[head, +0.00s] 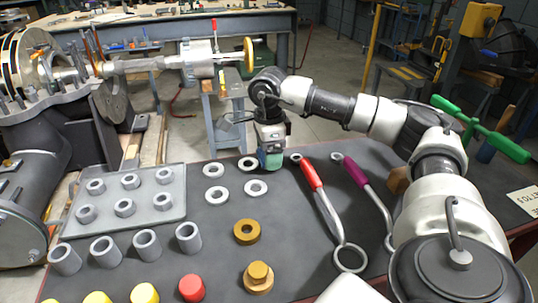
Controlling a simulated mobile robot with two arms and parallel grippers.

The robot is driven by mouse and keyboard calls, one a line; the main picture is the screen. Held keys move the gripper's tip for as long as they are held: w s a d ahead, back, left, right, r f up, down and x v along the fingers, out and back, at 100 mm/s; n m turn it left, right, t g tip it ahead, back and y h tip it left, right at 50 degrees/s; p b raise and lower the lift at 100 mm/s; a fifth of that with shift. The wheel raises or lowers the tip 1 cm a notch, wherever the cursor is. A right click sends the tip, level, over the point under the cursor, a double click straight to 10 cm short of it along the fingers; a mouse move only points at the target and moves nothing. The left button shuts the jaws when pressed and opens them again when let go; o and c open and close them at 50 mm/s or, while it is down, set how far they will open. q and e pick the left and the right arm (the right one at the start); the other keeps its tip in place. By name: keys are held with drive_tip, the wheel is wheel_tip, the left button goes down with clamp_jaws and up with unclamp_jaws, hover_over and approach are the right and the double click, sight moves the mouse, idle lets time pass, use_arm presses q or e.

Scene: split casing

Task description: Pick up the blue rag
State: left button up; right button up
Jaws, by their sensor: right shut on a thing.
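My right gripper (270,158) points down over the far part of the dark mat, just right of the washers. It is shut on the blue rag (271,161), which shows as a small blue-green patch at the fingertips. Most of the rag is hidden by the gripper, and I cannot tell whether it touches the mat. My left gripper is not in view.
Grey washers (256,187) lie just below the gripper. A tray of nuts (165,222) is at the left. Red-handled (311,175) and purple-handled (356,171) wrenches lie to the right. A brass ring (246,231) and brass fitting (258,277) stand nearer.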

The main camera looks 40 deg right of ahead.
wheel_tip(320, 180, up, 3)
drive_tip(key=shift+r, duration=0.2)
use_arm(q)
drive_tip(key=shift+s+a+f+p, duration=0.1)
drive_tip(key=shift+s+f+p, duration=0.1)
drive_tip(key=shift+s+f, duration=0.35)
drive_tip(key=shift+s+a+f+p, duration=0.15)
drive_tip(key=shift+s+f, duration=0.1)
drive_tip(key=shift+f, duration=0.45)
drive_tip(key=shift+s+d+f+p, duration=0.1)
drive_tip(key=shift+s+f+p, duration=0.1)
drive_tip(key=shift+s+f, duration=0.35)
use_arm(e)
drive_tip(key=s+a+r, duration=0.6)
drive_tip(key=s+a, duration=0.1)
drive_tip(key=a, duration=0.1)
drive_tip(key=shift+s+a+r, duration=0.25)
drive_tip(key=shift+s+a, duration=0.1)
drive_tip(key=shift+s, duration=0.05)
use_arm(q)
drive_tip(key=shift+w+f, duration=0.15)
